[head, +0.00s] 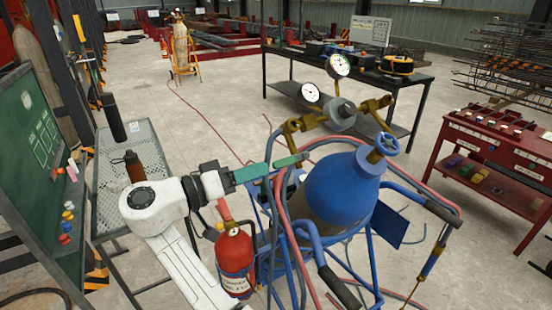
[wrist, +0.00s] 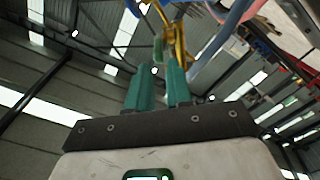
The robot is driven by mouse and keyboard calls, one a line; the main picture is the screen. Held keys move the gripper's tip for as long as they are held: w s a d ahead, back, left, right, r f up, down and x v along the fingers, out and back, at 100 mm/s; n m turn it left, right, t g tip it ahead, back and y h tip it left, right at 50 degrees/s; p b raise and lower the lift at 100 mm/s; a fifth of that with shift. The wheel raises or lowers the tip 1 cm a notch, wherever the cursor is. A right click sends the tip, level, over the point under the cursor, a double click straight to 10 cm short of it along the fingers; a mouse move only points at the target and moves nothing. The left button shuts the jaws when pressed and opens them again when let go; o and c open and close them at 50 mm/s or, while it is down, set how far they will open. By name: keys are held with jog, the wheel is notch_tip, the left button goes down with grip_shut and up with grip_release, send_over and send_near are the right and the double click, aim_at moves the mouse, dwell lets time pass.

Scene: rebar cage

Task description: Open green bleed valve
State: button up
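The blue gas cylinder (head: 345,188) stands in a blue cart and carries a brass regulator (head: 292,128) with two round gauges. A light green piece (head: 290,160), apparently the bleed valve lever, shows below the regulator. It also shows in the wrist view as a small green part (wrist: 158,49) beside the brass fitting (wrist: 179,42). My gripper (head: 266,168) has teal fingers and reaches from the left to the green piece. In the wrist view my gripper (wrist: 158,72) has a gap between its fingertips, with the green part just beyond them. Contact cannot be told.
Red and blue hoses (head: 282,215) hang around the cart close to my arm. A red fire extinguisher (head: 235,262) is below my wrist. A mesh table (head: 150,158) stands left, a red labelled bench (head: 490,150) right. Open floor lies behind.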

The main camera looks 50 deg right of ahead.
aim_at(293, 159)
jog(key=p+x, duration=0.2)
jog(key=x, duration=0.7)
jog(key=shift+s+d+p, duration=0.1)
jog(key=shift+d+p, duration=0.2)
jog(key=shift+p, duration=0.05)
jog(key=shift+c, duration=0.5)
grip_shut()
